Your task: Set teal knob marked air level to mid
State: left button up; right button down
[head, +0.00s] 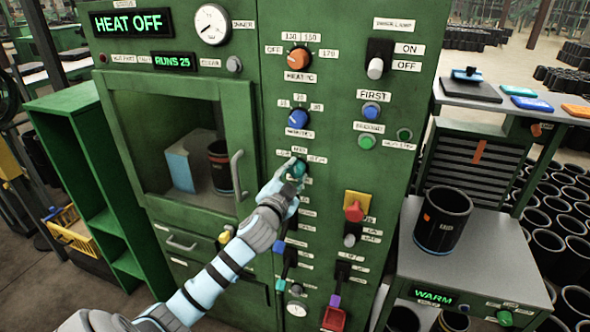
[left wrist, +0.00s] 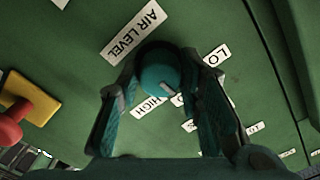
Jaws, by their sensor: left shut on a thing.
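The teal knob (head: 299,168) is on the green control panel, with small labels in an arc above it. In the left wrist view the knob (left wrist: 158,70) sits beside its AIR LEVEL label (left wrist: 133,32). The LO label (left wrist: 211,60) is to its right and the HIGH label (left wrist: 153,107) below it. A short pale mark shows at the knob's lower right edge; exactly where it points is unclear. A finger hides the area between LO and HIGH. My left gripper (head: 290,180) is shut on the knob, a finger on each side. My right gripper is not in view.
A blue knob (head: 298,119) is above the teal one. A red knob on a yellow plate (head: 355,208) is at its lower right. A cabinet door with a handle (head: 237,175) is to the left. A black sleeve (head: 442,219) stands on the warmer at right.

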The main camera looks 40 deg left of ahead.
pick_arm(q)
jog(key=shift+r+m, duration=0.1)
jog(key=shift+m, duration=0.3)
jog(key=o, duration=1.2)
jog(key=shift+w, duration=0.1)
jog(key=shift+c, duration=0.2)
jog(key=v, duration=1.2)
